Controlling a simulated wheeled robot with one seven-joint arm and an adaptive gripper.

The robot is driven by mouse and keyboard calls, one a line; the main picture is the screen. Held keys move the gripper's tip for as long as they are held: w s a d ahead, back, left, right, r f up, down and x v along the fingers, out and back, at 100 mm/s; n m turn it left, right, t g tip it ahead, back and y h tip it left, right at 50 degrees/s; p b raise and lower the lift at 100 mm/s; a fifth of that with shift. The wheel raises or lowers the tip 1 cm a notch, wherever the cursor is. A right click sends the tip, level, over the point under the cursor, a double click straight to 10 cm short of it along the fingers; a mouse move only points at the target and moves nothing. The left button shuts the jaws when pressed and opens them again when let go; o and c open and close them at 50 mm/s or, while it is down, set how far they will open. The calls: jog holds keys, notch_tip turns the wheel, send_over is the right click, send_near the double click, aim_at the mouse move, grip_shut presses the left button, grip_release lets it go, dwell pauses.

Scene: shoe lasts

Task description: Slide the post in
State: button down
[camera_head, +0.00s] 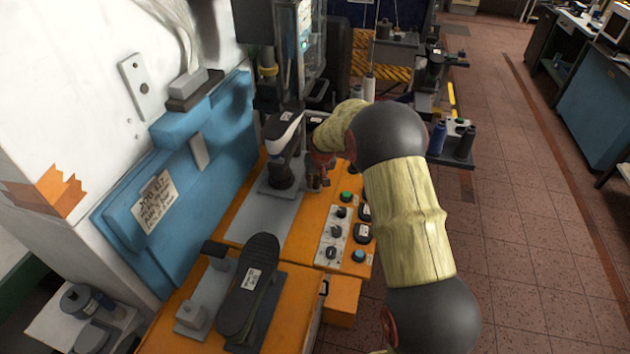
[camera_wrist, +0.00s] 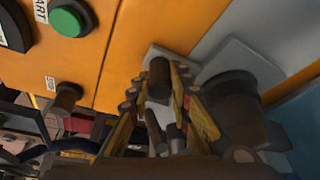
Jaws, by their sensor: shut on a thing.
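In the wrist view a short dark post (camera_wrist: 159,76) stands between the fingertips of my gripper (camera_wrist: 157,88), which is shut on it. The post is over a pale grey plate beside the orange bench top. In the head view my gripper (camera_head: 318,178) is small and partly hidden by my own arm, just right of the dark stand (camera_head: 281,174) that carries a white-and-dark shoe last (camera_head: 284,132). The dark stand also shows close to the right finger in the wrist view (camera_wrist: 240,105). I cannot tell how far the post is in.
A dark sole-shaped form (camera_head: 248,285) lies on the near orange bench. A panel of knobs and buttons (camera_head: 333,238) lies nearer me than my gripper; a green button (camera_wrist: 66,21) shows at the wrist view's upper left. A blue padded wall (camera_head: 185,165) bounds the left.

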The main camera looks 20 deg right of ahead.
jog(key=c, duration=1.9)
grip_release()
jog(key=shift+w+d, duration=0.2)
jog(key=shift+w, duration=0.1)
jog(key=shift+o, duration=1.4)
jog(key=shift+s, duration=0.1)
jog(key=v, duration=1.2)
jog(key=shift+a, duration=0.1)
